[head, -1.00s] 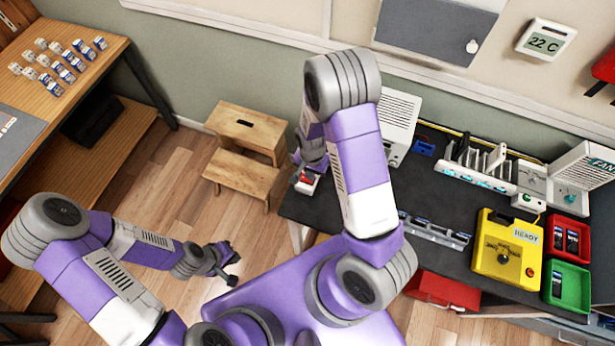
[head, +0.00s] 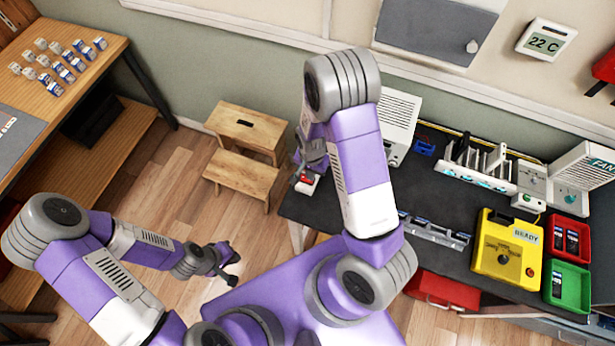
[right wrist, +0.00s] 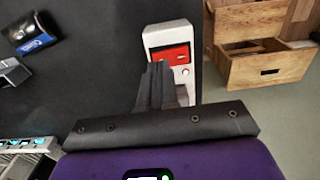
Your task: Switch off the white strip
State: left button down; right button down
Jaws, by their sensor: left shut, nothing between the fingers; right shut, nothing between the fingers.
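The white strip (head: 307,186) lies at the left end of the dark bench, partly hidden by my right arm. In the right wrist view the strip (right wrist: 160,34) carries a red rocker switch (right wrist: 168,57) and a small round button or light beside it. My right gripper (head: 303,163) is shut and empty, just above the strip. In the right wrist view its closed fingertips (right wrist: 159,66) overlap the lower left edge of the red switch; I cannot tell whether they touch it. My left gripper (head: 231,275) is shut and empty over the floor, far from the strip.
A wooden step stool (head: 242,155) stands left of the bench. A white slatted box (head: 398,118) stands behind my right arm. The bench's right side holds a yellow READY device (head: 492,262), a red tray (head: 587,240) and a green tray (head: 585,285).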

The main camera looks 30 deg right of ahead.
jog(key=shift+f, duration=0.15)
jog(key=shift+f+b, duration=0.8)
jog(key=shift+r+p, duration=3.05)
jog(key=shift+r, duration=0.55)
jog(key=shift+f, duration=0.1)
